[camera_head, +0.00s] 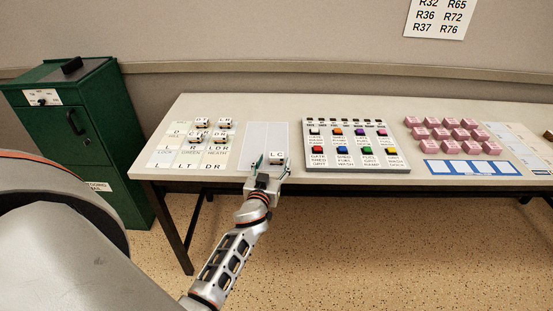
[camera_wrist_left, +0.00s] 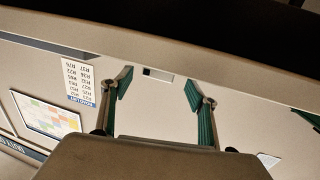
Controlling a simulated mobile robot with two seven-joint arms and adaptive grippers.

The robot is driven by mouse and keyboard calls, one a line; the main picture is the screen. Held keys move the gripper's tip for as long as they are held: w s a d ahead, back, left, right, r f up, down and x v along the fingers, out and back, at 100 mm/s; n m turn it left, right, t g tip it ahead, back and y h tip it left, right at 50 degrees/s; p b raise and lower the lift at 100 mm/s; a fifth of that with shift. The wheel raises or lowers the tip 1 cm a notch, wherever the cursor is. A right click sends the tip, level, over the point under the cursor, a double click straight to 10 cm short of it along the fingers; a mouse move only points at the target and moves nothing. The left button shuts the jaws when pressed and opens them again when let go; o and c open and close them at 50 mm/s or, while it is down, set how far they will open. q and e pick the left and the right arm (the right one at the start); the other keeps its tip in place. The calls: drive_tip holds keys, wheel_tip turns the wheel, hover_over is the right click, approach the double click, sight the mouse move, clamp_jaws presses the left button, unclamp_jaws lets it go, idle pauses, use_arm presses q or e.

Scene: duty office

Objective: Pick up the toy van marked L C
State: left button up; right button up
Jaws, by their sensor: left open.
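The toy van marked L C (camera_head: 277,157) is a small white block-like van with a dark-lettered label. It stands near the front edge of the table, at the lower end of a plain pale grey panel. My left gripper (camera_head: 271,166) is open at the table's front edge, its green-padded fingers around or just in front of the van; I cannot tell how far they reach along it. In the left wrist view the open fingers (camera_wrist_left: 160,90) show with a gap between them. A small white and dark piece (camera_wrist_left: 158,73) shows there; I cannot tell whether it is the van.
Several other small vans (camera_head: 201,124) stand on a lettered grid sheet (camera_head: 159,157) to the left. A panel of coloured buttons (camera_head: 379,158) lies right of the van, then pink blocks (camera_head: 438,121) and a blue-framed strip (camera_head: 432,168). A green cabinet (camera_head: 90,130) stands left of the table.

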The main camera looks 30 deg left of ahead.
sight(275, 158)
use_arm(q)
drive_tip(key=x, duration=0.4)
drive_tip(key=shift+w+r, duration=0.1)
drive_tip(key=shift+w, duration=0.05)
drive_tip(key=c, duration=1.3)
drive_tip(key=shift+o, duration=0.2)
